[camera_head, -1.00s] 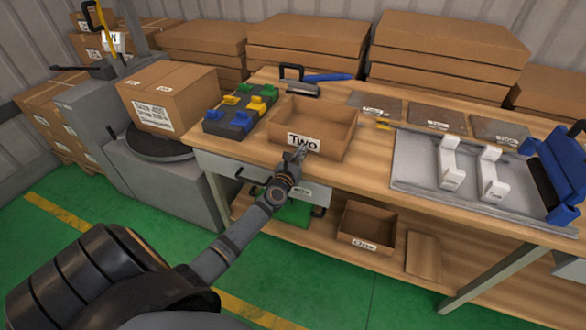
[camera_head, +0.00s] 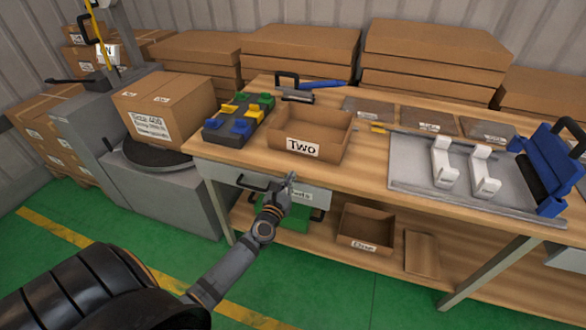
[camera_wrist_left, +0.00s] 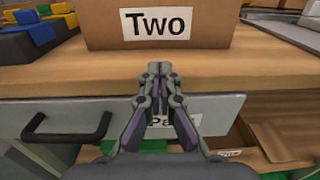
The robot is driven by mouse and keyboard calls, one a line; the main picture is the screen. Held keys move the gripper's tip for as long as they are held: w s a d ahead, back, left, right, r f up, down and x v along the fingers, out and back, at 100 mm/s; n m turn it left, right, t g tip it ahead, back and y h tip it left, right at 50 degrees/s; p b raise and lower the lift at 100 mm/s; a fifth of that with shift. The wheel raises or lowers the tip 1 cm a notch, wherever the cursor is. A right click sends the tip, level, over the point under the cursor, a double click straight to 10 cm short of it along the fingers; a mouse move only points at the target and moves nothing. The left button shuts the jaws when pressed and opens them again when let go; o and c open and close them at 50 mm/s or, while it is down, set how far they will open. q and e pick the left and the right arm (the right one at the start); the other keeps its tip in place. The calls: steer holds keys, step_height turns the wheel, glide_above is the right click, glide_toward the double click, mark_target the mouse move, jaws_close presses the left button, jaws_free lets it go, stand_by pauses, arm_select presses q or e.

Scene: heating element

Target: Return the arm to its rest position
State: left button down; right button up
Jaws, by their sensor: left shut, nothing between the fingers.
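My left gripper (camera_head: 290,179) is shut and empty, in front of the drawer (camera_head: 318,198) under the workbench (camera_head: 375,162) top. In the left wrist view the closed fingertips (camera_wrist_left: 159,68) point at the table's front edge, below the open box labelled "Two" (camera_wrist_left: 110,31). That box (camera_head: 345,145) stands on the table near its front edge, and the gripper appears apart from it. My left arm comes in from the lower left, over the green floor. My right gripper is in neither view.
A drawer handle (camera_wrist_left: 65,128) juts out left of the fingers. A box labelled "One" (camera_head: 362,243) sits on the lower shelf. A carton (camera_head: 178,105) rests on a round turntable at left. A grey tray (camera_head: 415,180) with white brackets lies at right. Green floor in front is clear.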

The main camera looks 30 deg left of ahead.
arm_select(q)
steer(key=s+d+f+m+g+h+p, duration=0.1)
steer(key=s+f+m+g, duration=0.2)
steer(key=s+f+m, duration=0.45)
steer(key=s+d+f+m+g+h+p, duration=0.15)
steer(key=s+f+m, duration=0.35)
steer(key=f+m, duration=0.5)
steer(key=s+f+m+g+h+p, duration=0.1)
steer(key=s+f+m+g, duration=0.5)
steer(key=f, duration=0.6)
steer(key=s+d+f+m+g, duration=0.1)
steer(key=s+f+m, duration=0.3)
steer(key=s, duration=0.5)
steer(key=s+d+f+m+g+p, duration=0.1)
steer(key=s+f+m+g, duration=0.2)
steer(key=s+m, duration=0.3)
steer(key=s+d+f+m+g, duration=0.1)
steer(key=s+f+m, duration=0.4)
steer(key=s, duration=0.9)
steer(key=shift+d+f+g+p, duration=0.15)
steer(key=shift+f+g+p, duration=0.2)
steer(key=shift+f+g, duration=0.1)
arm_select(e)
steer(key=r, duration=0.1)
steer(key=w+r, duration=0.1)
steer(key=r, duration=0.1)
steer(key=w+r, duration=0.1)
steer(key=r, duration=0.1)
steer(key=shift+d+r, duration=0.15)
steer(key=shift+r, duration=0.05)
